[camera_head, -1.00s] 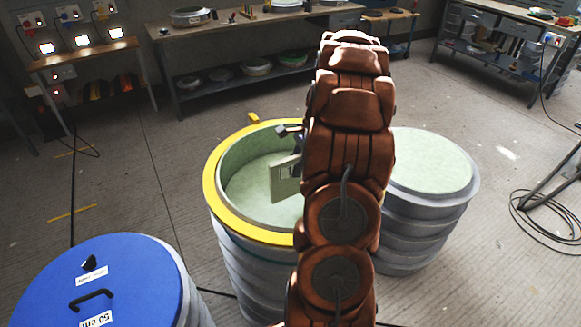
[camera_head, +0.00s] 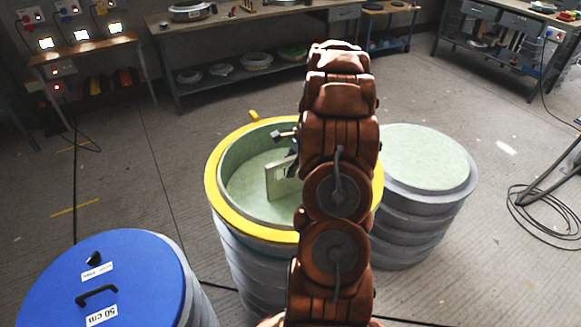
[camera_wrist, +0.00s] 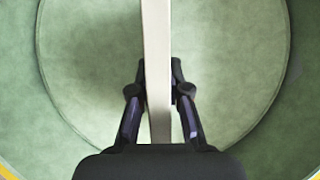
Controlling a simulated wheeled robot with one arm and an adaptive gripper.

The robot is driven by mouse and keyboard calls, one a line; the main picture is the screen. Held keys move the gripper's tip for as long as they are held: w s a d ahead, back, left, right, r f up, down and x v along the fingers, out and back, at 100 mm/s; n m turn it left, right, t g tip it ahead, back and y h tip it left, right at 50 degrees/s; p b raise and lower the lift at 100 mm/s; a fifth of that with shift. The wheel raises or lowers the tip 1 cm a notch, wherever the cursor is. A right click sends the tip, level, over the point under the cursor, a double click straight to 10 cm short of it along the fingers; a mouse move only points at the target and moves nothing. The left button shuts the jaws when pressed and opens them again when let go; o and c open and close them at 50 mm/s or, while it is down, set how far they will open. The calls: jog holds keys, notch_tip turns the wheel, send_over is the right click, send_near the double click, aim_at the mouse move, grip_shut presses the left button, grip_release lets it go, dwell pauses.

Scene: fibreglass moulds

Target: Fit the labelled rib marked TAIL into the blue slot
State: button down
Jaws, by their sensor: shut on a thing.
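A pale, flat rib (camera_head: 280,184) hangs inside the open mould with the yellow rim (camera_head: 222,217), above its green floor. My gripper (camera_wrist: 158,93) is shut on the rib, which shows edge-on as a pale strip in the wrist view (camera_wrist: 156,50), with a black finger on each side. In the head view my arm hides most of the gripper and part of the rib and mould. No TAIL marking is readable on the rib. I cannot make out a blue slot in either view.
A mould with a blue lid (camera_head: 135,260), black handle and "50 cm" label stands at lower left. A grey, green-topped mould (camera_head: 425,160) stands close on the right. Benches (camera_head: 240,45) line the back. A coiled cable (camera_head: 545,215) lies on the floor at right.

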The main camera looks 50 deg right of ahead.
jog(key=shift+f, duration=0.1)
jog(key=c, duration=1.1)
grip_release()
jog(key=shift+c, duration=0.2)
jog(key=b+v, duration=0.3)
jog(key=v, duration=0.9)
